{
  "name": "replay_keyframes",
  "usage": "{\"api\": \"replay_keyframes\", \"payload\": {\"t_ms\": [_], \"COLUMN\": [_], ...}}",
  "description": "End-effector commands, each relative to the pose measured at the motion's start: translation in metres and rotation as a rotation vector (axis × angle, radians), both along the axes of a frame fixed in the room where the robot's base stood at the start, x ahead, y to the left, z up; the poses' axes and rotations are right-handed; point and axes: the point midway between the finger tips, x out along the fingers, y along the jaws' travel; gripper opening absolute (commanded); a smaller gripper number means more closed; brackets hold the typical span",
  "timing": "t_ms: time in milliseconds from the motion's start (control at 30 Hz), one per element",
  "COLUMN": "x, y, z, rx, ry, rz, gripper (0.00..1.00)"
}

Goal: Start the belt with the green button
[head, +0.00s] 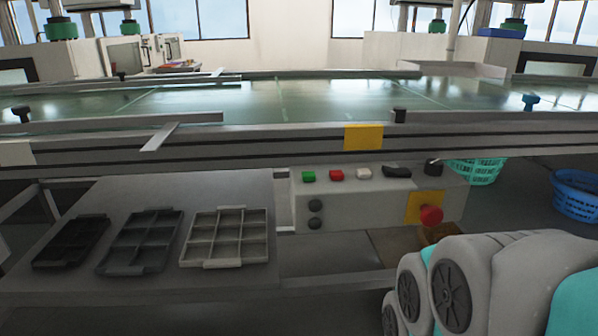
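The green button (308,176) sits at the left end of a row on the top of a grey control box (385,200) under the belt's front rail. A red button (336,175) and a white button (364,173) are to its right. The belt (330,100) is a flat green surface running across the view; I cannot tell whether it moves. My arm shows at the lower right, in front of the box's right side. My gripper is not in view. Nothing covers the green button.
A larger red knob on a yellow plate (424,203) is at the box's right end. Several trays (225,262) lie on a grey shelf (150,190) at left. A green basket (474,172) and a blue basket (576,208) are at right. The metal rail (280,146) overhangs the box.

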Motion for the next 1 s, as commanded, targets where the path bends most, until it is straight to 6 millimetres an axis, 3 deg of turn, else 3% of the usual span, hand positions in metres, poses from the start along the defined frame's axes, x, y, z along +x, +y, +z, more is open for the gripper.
{"api": "replay_keyframes", "payload": {"t_ms": [233, 1000], "x": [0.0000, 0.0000], "y": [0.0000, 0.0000], "z": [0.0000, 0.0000], "rx": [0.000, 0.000], "ry": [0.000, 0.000], "rz": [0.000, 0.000], "gripper": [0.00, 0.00]}}
